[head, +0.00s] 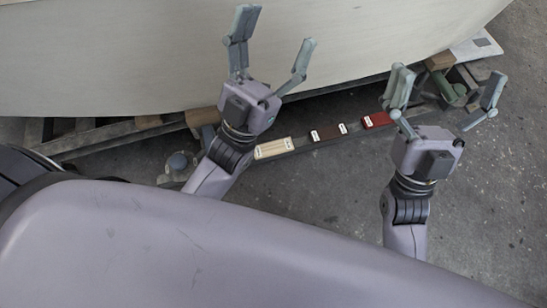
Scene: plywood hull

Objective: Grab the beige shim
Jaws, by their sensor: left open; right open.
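The beige shim (273,148) is a pale block with light markings. It lies at the left end of a row of small blocks on a dark rail below the hull. My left gripper (277,29) is open with its fingers spread over the pale hull, above the shim in the picture. Its wrist is just left of the shim and nothing is between its fingers. My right gripper (448,76) is open and empty, well to the right of the shim, past the red block. The shim's left end is close to my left arm in the picture.
A dark brown block (327,133) with white labels and a red block (376,120) lie right of the shim. The large pale plywood hull (150,60) fills the top. Wooden supports run along its lower edge. Bare grey floor (320,190) is open below the row.

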